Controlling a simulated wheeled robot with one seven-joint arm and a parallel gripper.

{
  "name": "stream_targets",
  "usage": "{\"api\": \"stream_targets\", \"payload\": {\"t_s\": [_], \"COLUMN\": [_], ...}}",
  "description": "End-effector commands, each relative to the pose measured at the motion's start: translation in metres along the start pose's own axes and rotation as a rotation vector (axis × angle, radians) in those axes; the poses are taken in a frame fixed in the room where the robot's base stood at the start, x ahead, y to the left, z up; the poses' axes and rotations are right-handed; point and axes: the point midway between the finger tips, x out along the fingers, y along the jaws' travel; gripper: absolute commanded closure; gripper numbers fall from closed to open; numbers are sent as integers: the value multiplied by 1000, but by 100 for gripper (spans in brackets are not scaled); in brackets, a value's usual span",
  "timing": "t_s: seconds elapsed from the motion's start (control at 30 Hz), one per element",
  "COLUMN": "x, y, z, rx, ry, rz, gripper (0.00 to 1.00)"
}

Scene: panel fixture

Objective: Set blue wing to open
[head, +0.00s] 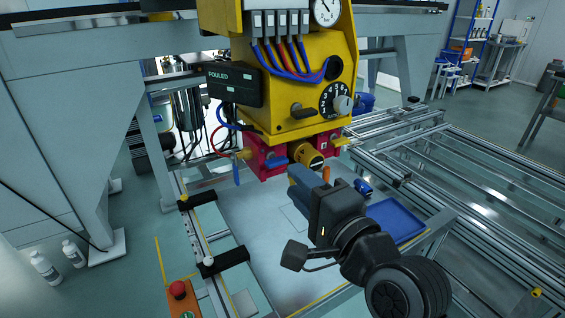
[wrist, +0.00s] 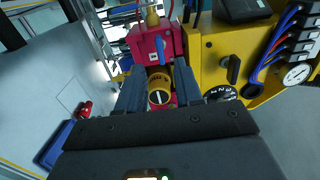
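Small blue handles show on the red valve block in the head view: one lies level on the block's front (head: 276,162), and another hangs nearly upright at its left end (head: 237,173). The red block (head: 262,152) also shows in the wrist view (wrist: 151,47). My gripper (head: 297,178) is just in front of the block, at the yellow round knob (head: 306,157). In the wrist view its fingers (wrist: 159,72) stand apart, with the yellow knob (wrist: 160,97) seen between them; contact is unclear.
A yellow panel housing (head: 290,108) with a dial (head: 335,99), dark lever, blue hoses and a black "FOULED" display (head: 234,84) hangs above the block. A blue tray (head: 396,221) lies at right on the bench. A red button (head: 178,289) sits at lower left.

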Motion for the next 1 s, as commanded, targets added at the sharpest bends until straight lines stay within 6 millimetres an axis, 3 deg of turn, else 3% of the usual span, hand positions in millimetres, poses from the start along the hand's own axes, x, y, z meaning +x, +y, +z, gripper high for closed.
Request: {"api": "stream_targets", "payload": {"t_s": [0.4,0.8,1.0], "x": [58,64,64], "y": [-2,0,0], "z": [0,0,0], "rx": [-2,-2,-2], "ry": [0,2,2], "rz": [0,-1,-1], "gripper": [65,66,85]}}
